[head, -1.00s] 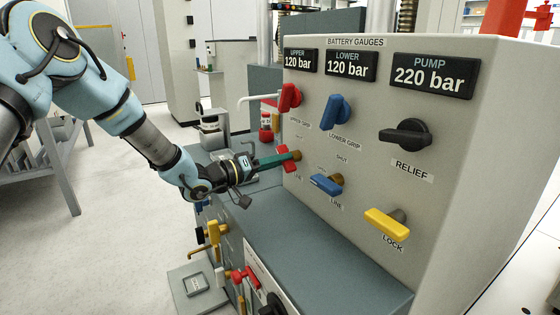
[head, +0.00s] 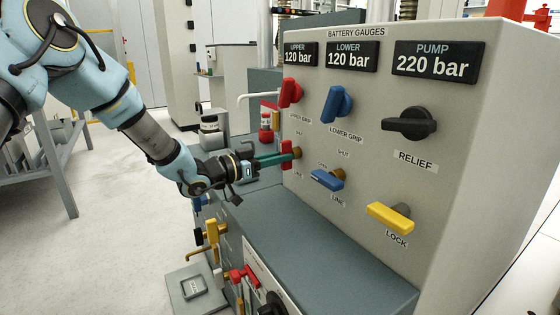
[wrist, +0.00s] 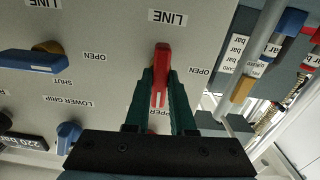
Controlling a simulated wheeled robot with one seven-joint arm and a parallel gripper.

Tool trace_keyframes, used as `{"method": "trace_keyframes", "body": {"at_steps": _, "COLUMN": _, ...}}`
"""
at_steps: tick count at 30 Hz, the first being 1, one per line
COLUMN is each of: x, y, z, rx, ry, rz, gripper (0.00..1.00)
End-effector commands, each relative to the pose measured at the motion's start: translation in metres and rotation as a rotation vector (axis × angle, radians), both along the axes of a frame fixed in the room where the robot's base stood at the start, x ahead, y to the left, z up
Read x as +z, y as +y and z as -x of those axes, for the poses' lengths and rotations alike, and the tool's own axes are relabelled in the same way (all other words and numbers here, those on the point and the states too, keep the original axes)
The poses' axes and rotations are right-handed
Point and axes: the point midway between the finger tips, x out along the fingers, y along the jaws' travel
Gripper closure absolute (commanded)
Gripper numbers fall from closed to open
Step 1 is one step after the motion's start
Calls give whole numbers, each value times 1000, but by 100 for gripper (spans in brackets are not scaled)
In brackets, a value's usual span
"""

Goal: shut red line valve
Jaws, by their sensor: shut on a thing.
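The red line valve (head: 287,150) is a small red lever on the grey panel, below the red upper grip lever (head: 290,92). My gripper (head: 278,159) reaches it from the left with its green fingers. In the wrist view the fingers (wrist: 160,100) are shut on the red handle (wrist: 162,60), one on each side. The handle stands about upright, in line with the LINE label (wrist: 168,18). OPEN labels show beside it. Its SHUT label is partly visible in the head view, and the handle's lower end is partly hidden by the fingers.
The blue line valve (head: 327,180) is to the right, with the blue lower grip lever (head: 338,103) above it. The black relief knob (head: 410,123) and yellow lock lever (head: 390,218) are farther right. A grey ledge (head: 300,245) lies below my gripper.

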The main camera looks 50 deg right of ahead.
Motion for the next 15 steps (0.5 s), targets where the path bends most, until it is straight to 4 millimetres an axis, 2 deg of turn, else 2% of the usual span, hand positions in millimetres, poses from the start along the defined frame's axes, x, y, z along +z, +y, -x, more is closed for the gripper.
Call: {"method": "trace_keyframes", "body": {"at_steps": 15, "x": -1, "y": 1, "z": 0, "rx": 1, "ry": -55, "rz": 19, "gripper": 100}}
